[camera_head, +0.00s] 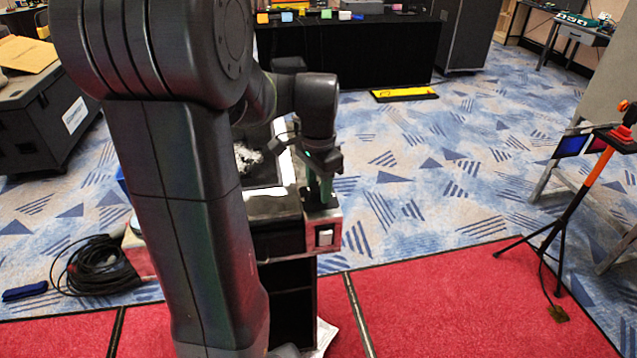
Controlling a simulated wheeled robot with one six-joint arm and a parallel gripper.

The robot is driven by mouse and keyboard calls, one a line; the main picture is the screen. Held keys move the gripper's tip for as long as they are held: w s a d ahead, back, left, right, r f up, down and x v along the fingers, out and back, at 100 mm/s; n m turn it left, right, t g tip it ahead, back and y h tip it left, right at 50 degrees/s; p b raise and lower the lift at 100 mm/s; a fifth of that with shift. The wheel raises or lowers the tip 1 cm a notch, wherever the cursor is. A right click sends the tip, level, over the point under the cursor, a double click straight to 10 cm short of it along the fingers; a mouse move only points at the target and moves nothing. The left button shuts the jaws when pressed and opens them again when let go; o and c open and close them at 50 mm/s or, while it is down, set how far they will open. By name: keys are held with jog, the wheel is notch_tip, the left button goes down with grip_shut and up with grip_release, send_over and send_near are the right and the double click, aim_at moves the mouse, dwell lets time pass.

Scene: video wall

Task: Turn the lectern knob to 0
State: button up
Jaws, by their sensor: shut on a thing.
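The lectern (274,208) stands in the middle of the view, a dark stand with a light upper edge and a reddish front panel carrying a pale square (324,236). My gripper (319,196) points down at the right end of the lectern's top. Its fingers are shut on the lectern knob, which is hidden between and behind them. The knob's pointer and any scale marks cannot be seen. My arm covers the left part of the lectern.
A coil of black cable (98,266) lies on the floor at left, near a black case (45,115). A tripod (572,200) with orange parts stands at right. A black-draped table (350,52) is at the back.

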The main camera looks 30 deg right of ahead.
jog(key=n+p, duration=0.1)
jog(key=n, duration=0.6)
jog(key=shift+r, duration=0.1)
jog(key=n, duration=0.3)
jog(key=shift+n, duration=0.4)
jog(key=n+p, duration=0.1)
jog(key=n, duration=0.7)
jog(key=shift+n, duration=1.9)
jog(key=o, duration=1)
jog(key=shift+c, duration=0.2)
